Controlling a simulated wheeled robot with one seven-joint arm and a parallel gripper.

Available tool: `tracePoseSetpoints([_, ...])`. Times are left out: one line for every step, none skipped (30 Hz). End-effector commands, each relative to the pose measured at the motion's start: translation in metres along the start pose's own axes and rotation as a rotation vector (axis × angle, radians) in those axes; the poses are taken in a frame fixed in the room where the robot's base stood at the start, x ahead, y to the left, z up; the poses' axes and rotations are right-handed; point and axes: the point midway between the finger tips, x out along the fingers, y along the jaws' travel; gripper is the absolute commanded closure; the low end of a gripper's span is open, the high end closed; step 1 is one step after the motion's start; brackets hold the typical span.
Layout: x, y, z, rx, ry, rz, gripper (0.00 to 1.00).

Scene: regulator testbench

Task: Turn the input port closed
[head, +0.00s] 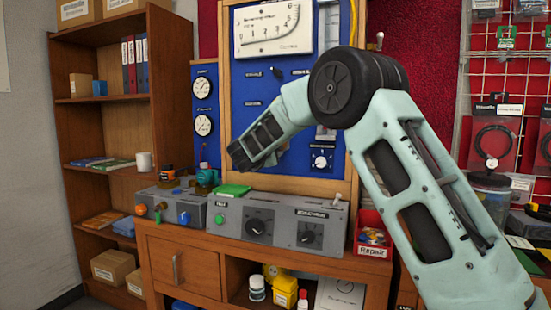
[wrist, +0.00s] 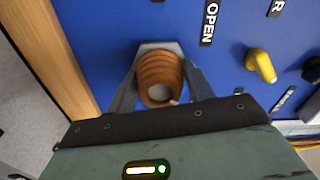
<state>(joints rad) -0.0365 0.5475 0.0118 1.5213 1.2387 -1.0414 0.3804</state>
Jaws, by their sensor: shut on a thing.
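In the wrist view, an orange-brown ribbed round fitting (wrist: 158,69) with a grey end stands out from a blue panel (wrist: 232,62). My gripper (wrist: 160,76) has one finger on each side of it and is shut on it. A white-on-black "OPEN" label (wrist: 210,22) is on the panel to its right. I cannot read whether this fitting is the input port. In the head view my gripper (head: 240,154) is in front of the blue panel (head: 262,100), and it hides the fitting.
A yellow knob (wrist: 261,65) sticks out right of the fitting, and a wooden frame edge (wrist: 62,60) runs on the left. In the head view a grey console (head: 285,213) with dials stands below my gripper. A red Repair bin (head: 372,250) is right of it.

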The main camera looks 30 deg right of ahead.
Motion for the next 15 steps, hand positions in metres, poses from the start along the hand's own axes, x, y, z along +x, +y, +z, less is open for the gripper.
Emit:
tracePoseSetpoints([0.0000,0.0062,0.0006,0.034,0.002,0.001,0.71])
tracePoseSetpoints([0.0001,0.0061,0.0007,0.052,0.002,0.002,0.71])
tracePoseSetpoints([0.0000,0.0060,0.0007,0.077,0.001,0.002,0.71])
tracePoseSetpoints([0.0000,0.0058,0.0008,0.092,0.001,0.002,0.71])
tracePoseSetpoints([0.0000,0.0056,0.0008,0.108,0.001,0.002,0.71])
tracePoseSetpoints([0.0000,0.0052,0.0007,0.128,0.001,0.002,0.71])
tracePoseSetpoints([0.0000,0.0049,0.0006,0.141,0.001,0.002,0.71])
tracePoseSetpoints([0.0000,0.0045,0.0006,0.152,0.001,0.003,0.71])
tracePoseSetpoints([0.0000,0.0041,0.0005,0.167,0.001,0.003,0.71])
tracePoseSetpoints([0.0000,0.0038,0.0004,0.177,0.001,0.003,0.71])
tracePoseSetpoints([0.0000,0.0036,0.0004,0.186,0.001,0.003,0.71])
tracePoseSetpoints([-0.0001,0.0034,0.0004,0.195,0.001,0.003,0.71])
tracePoseSetpoints([-0.0001,0.0032,0.0003,0.200,0.001,0.004,0.71])
tracePoseSetpoints([-0.0001,0.0030,0.0003,0.205,0.001,0.004,0.71])
tracePoseSetpoints([-0.0001,0.0028,0.0003,0.211,0.001,0.004,0.71])
